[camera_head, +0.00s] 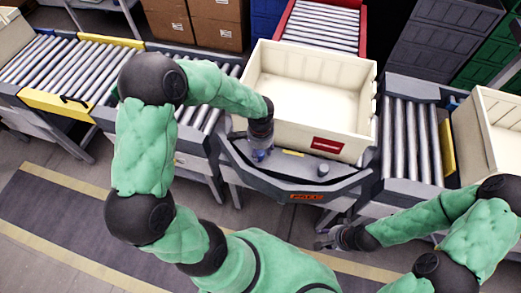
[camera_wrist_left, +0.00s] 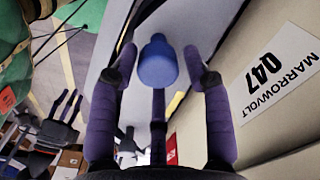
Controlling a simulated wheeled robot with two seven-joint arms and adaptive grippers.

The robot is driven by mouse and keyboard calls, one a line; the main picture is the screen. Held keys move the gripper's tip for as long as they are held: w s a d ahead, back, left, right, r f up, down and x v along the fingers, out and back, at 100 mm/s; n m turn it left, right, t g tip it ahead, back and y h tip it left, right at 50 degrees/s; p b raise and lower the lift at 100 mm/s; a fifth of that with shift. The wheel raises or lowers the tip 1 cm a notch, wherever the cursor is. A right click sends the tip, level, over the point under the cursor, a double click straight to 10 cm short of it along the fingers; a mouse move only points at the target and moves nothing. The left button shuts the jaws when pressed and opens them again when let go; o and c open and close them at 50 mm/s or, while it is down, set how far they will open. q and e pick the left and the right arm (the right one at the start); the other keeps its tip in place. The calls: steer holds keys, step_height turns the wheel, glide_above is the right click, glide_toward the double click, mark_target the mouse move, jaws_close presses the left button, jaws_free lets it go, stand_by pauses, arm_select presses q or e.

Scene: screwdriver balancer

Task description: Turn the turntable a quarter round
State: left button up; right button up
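The turntable (camera_head: 232,158) is a grey deck with an angled front edge at the meeting of the roller lanes. A cream crate (camera_head: 255,112) stands on it. A blue knob (camera_wrist_left: 158,62) shows in the left wrist view, standing on the grey deck. My left gripper (camera_head: 260,155) is above the deck's front left part; its purple fingers (camera_wrist_left: 157,85) are spread around the knob's line, and I cannot tell whether they touch it. My right gripper (camera_head: 324,239) is low in front of the turntable, empty, fingers apart.
Roller lanes lie to the left (camera_head: 75,72), right (camera_head: 411,130) and behind (camera_head: 322,24). Another cream crate (camera_head: 490,130) stands on the right lane. Cardboard boxes (camera_head: 215,25) are stacked at the back. The floor in front left is clear.

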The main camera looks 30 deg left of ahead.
arm_select(q)
jaws_close()
steer(key=shift+d, duration=0.1)
